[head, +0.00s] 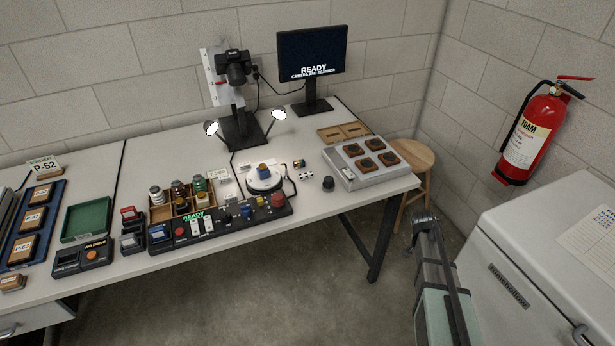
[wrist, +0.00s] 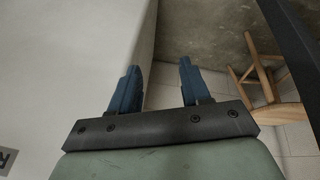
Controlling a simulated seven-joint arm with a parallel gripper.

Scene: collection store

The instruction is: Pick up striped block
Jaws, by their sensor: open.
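A small multi-coloured block (head: 299,163) with red, green and yellow parts lies on the table right of the round white turntable; it may be the striped block, but its pattern is too small to be sure. My gripper (head: 424,217) is off the table's right end, above the floor and far from both blocks. In the wrist view my gripper (wrist: 156,82) shows two blue fingers apart with nothing between them. No block shows in the wrist view.
A grey tray with dark round pieces (head: 345,174) stands at the table's right end. A black knob (head: 328,184) and a control panel (head: 220,224) are near the blocks. A stool (head: 414,165) and white cabinet (head: 545,250) flank my arm.

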